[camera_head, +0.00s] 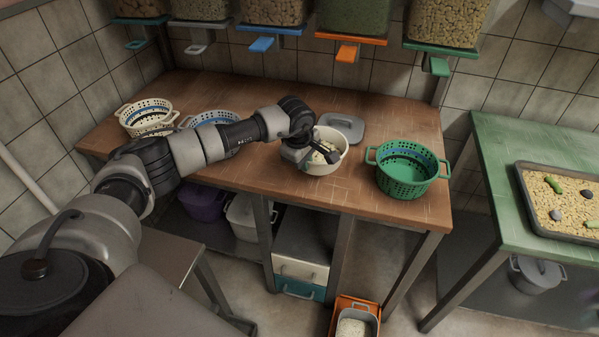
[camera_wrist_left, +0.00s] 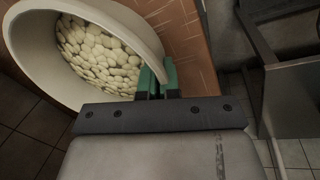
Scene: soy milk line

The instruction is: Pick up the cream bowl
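The cream bowl (camera_head: 325,168) stands near the front middle of the wooden table and holds pale beans. In the left wrist view the bowl (camera_wrist_left: 35,62) fills the upper left, with the beans inside it. My left gripper (camera_head: 317,152) is at the bowl's near-left rim. In the left wrist view its green fingertips (camera_wrist_left: 157,80) are close together on either side of the rim, shut on the bowl's wall. The bowl looks about upright; whether it is clear of the table I cannot tell. My right gripper is not in view.
A green colander (camera_head: 405,182) stands to the bowl's right and a grey lid (camera_head: 341,124) lies behind it. A cream colander (camera_head: 148,112) and a blue-white one (camera_head: 210,117) stand at the left. Dispensers hang above. A green table (camera_head: 497,205) is at the right.

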